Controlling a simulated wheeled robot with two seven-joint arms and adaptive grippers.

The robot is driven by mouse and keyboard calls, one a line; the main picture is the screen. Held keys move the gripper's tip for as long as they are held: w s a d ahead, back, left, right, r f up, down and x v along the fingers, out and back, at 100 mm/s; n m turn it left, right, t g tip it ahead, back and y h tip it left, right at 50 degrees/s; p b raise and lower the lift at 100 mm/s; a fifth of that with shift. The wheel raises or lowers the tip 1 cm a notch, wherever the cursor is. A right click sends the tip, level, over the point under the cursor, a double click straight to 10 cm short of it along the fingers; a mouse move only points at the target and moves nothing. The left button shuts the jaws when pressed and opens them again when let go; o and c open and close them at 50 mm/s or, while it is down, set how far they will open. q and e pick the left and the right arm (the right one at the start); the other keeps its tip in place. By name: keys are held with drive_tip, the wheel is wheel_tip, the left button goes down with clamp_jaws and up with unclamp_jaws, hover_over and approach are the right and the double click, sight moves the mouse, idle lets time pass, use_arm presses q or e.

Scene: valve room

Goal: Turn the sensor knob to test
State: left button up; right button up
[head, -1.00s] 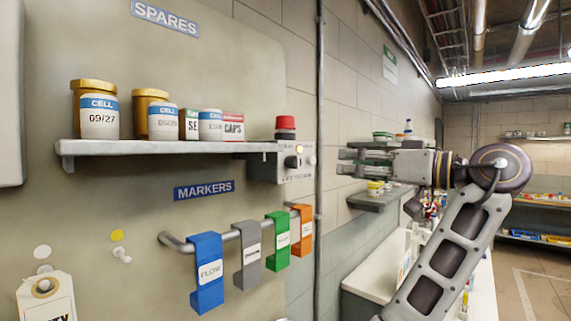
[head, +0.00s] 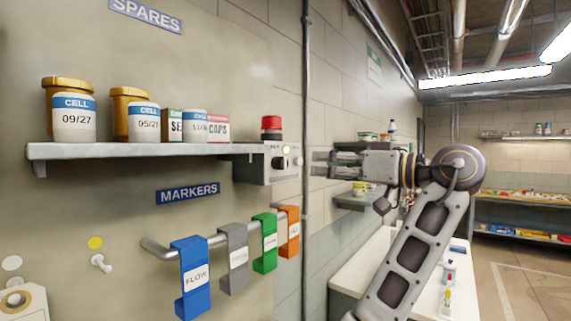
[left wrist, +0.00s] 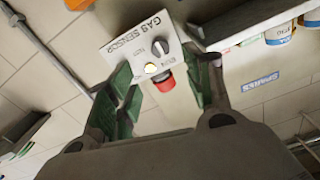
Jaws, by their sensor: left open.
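The gas sensor (head: 270,172) is a pale box on the wall at the right end of the shelf, with a red cap (head: 271,124) on top. Its dark knob (head: 297,161) is on the front face, near a lit yellowish lamp (head: 286,149). In the left wrist view, the gas sensor (left wrist: 125,42) shows its label, the knob (left wrist: 160,47), lamp (left wrist: 151,68) and red cap (left wrist: 164,84). My left gripper (head: 318,163) is open and empty just right of the box, apart from the knob. Its green-padded fingers (left wrist: 163,72) frame the box in the wrist view. My right gripper is out of view.
The spares shelf (head: 130,151) carries jars and small boxes left of the sensor. Below, coloured marker tags hang on a rail (head: 155,248). A vertical pipe (head: 306,230) runs close by the sensor. A small shelf (head: 355,202) is behind my gripper.

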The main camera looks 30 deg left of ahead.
sight(285, 164)
use_arm(q)
drive_tip(key=a, duration=0.3)
drive_tip(key=a+p, duration=0.1)
drive_tip(key=a, duration=0.2)
drive_tip(key=a+p, duration=0.1)
drive_tip(key=a, duration=0.3)
drive_tip(key=shift+w, duration=0.35)
drive_tip(key=shift+w+a, duration=0.1)
drive_tip(key=shift+a, duration=0.9)
drive_tip(key=c, duration=1)
